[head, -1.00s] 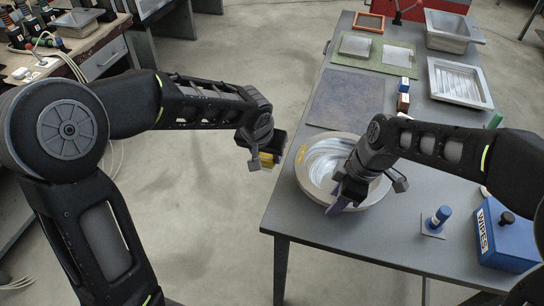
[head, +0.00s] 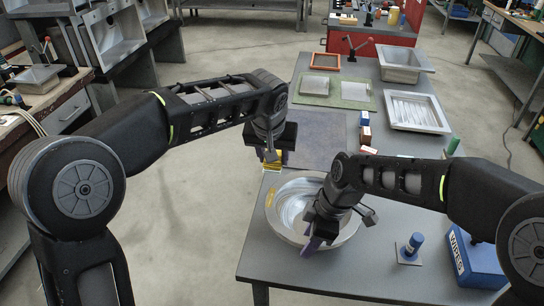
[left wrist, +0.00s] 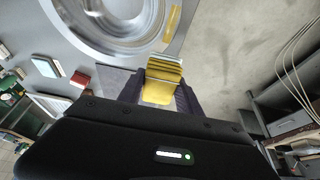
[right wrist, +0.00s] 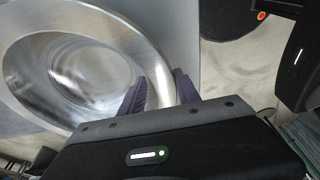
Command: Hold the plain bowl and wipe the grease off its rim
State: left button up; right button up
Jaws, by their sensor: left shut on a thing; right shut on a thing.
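The plain metal bowl (head: 277,221) sits on the grey table near its front left corner. A yellow grease streak (head: 270,195) lies on its left rim; it also shows in the left wrist view (left wrist: 173,22). My left gripper (head: 272,160) is shut on a folded yellow cloth (left wrist: 163,82). The cloth is near the far left rim, close to the streak; I cannot tell whether it touches the bowl. My right gripper (head: 318,238) is shut on the bowl's near rim. In the right wrist view its dark fingers straddle the rim (right wrist: 158,62), and the grip is partly hidden.
A blue wipes box (head: 475,258) and a blue-handled stamp-like tool (head: 411,247) stand right of the bowl. Small blocks (head: 365,130), a dark mat (head: 305,135), a green mat (head: 350,102) and metal trays (head: 415,112) lie behind. Open floor is at left.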

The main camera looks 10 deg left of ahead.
aim_at(273, 189)
pick_arm(q)
jog(key=shift+f, duration=3.75)
jog(key=shift+s+f, duration=0.25)
jog(key=shift+s, duration=0.4)
jog(key=shift+c, duration=0.7)
jog(key=shift+s+a, duration=0.15)
jog(key=shift+s, duration=2.9)
jog(key=shift+w, duration=3.6)
jog(key=shift+w+r, duration=0.15)
jog(key=shift+r, duration=0.95)
pick_arm(e)
jog(key=shift+f, duration=0.1)
pick_arm(q)
jog(key=shift+r, duration=3)
